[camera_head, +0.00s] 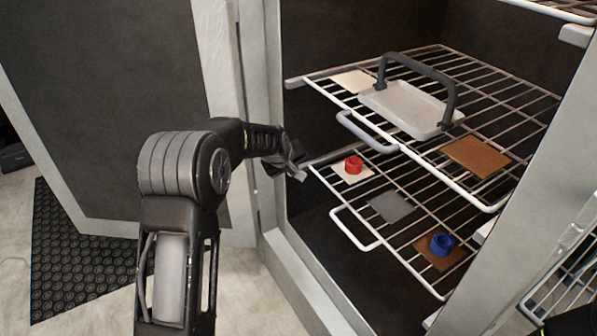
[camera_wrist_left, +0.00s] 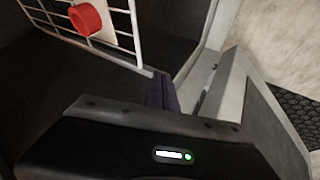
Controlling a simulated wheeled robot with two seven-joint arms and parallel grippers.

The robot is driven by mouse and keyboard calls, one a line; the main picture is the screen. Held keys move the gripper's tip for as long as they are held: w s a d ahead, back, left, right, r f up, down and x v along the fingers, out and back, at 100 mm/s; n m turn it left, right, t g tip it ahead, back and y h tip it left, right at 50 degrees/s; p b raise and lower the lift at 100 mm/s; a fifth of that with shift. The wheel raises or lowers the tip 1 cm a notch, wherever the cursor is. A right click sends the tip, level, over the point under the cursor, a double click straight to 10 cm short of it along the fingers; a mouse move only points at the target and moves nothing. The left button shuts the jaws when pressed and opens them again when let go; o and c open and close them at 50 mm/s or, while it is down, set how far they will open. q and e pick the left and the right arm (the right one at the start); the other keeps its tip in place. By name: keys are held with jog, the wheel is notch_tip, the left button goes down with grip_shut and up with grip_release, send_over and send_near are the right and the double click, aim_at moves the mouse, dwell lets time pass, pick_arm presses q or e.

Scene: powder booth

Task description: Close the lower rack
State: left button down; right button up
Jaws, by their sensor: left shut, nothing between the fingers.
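The lower rack (camera_head: 386,178) is a white wire shelf inside the open booth. Its looped handle (camera_head: 355,229) sticks out at the front. A red ring (camera_head: 353,165) sits on a white tile and a blue ring (camera_head: 441,244) on a brown tile, with a bare grey tile (camera_head: 392,207) between. My left gripper (camera_head: 290,168) is shut and empty, beside the rack's front left corner, close to the booth's left door post. In the left wrist view the rack (camera_wrist_left: 122,35) with the red ring (camera_wrist_left: 85,19) is at top left, beyond the fingers (camera_wrist_left: 161,92). Whether they touch is unclear. My right gripper is out of view.
The upper rack (camera_head: 500,117) hangs above, with its own handle (camera_head: 367,131) and a grey tray (camera_head: 410,107) with a dark arched handle. The booth door (camera_head: 110,95) stands open on the left. A black studded mat (camera_head: 75,255) lies on the floor.

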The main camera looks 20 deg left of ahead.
pick_arm(q)
jog(key=shift+v, duration=1.95)
jog(key=shift+a+f, duration=0.1)
jog(key=shift+a, duration=0.05)
jog(key=s+d+f+m+h, duration=0.1)
jog(key=s+d+f+m, duration=0.4)
jog(key=d+f, duration=0.5)
jog(key=s+d+f+m+g+h, duration=0.1)
jog(key=s+d+f+g, duration=0.1)
jog(key=s+d+f, duration=0.5)
jog(key=s+d+f+m+g+h, duration=0.1)
jog(key=s+d+f+m, duration=0.15)
jog(key=s+f, duration=0.75)
jog(key=s+d+f+g+h, duration=0.1)
jog(key=s+d+g, duration=0.15)
jog(key=s, duration=0.65)
jog(key=s+d+f+g+h, duration=0.1)
jog(key=s+d, duration=0.3)
jog(key=s, duration=0.4)
notch_tip(320, 180, up, 15)
jog(key=s+p, duration=0.1)
jog(key=p, duration=1.3)
jog(key=shift+d+f+p, duration=0.2)
jog(key=shift+p, duration=0.2)
